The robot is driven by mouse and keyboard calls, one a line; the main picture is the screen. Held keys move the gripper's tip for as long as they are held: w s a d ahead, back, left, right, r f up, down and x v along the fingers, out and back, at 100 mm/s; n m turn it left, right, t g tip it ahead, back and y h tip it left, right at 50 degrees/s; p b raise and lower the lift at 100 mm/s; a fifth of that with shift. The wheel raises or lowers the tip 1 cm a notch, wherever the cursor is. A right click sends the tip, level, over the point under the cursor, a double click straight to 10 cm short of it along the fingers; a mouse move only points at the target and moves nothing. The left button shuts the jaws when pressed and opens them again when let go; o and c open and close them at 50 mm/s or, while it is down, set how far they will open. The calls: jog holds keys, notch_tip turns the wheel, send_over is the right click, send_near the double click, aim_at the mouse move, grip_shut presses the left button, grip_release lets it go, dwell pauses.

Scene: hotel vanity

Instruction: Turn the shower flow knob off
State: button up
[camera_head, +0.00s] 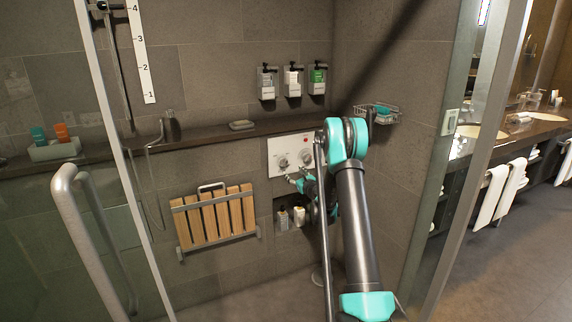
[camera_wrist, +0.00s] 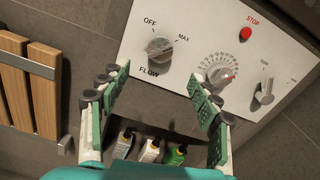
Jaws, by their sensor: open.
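The white shower control panel (camera_head: 290,152) is on the tiled back wall, partly hidden by my arm in the head view. The flow knob (camera_wrist: 160,48) is at the panel's left in the wrist view, with OFF, MAX and FLOW marked around it. It also shows in the head view (camera_head: 284,163). Its pointer direction is hard to tell. A round dial knob (camera_wrist: 220,78) sits to its right, and another knob (camera_wrist: 265,92) is farther right. My gripper (camera_wrist: 158,82) is open and empty in front of the panel, fingers spread below the flow knob, apparently not touching it.
A red STOP button (camera_wrist: 246,34) is at the panel's top. A folded wooden seat (camera_head: 213,213) hangs left of the panel. Several bottles (camera_wrist: 150,150) stand in a niche below. A ledge (camera_head: 215,137) runs above, and a glass door handle (camera_head: 75,220) is at left.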

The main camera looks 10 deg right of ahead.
aim_at(285, 164)
jog(key=x, duration=1.1)
jog(key=shift+w, duration=0.1)
jog(key=c, duration=1.2)
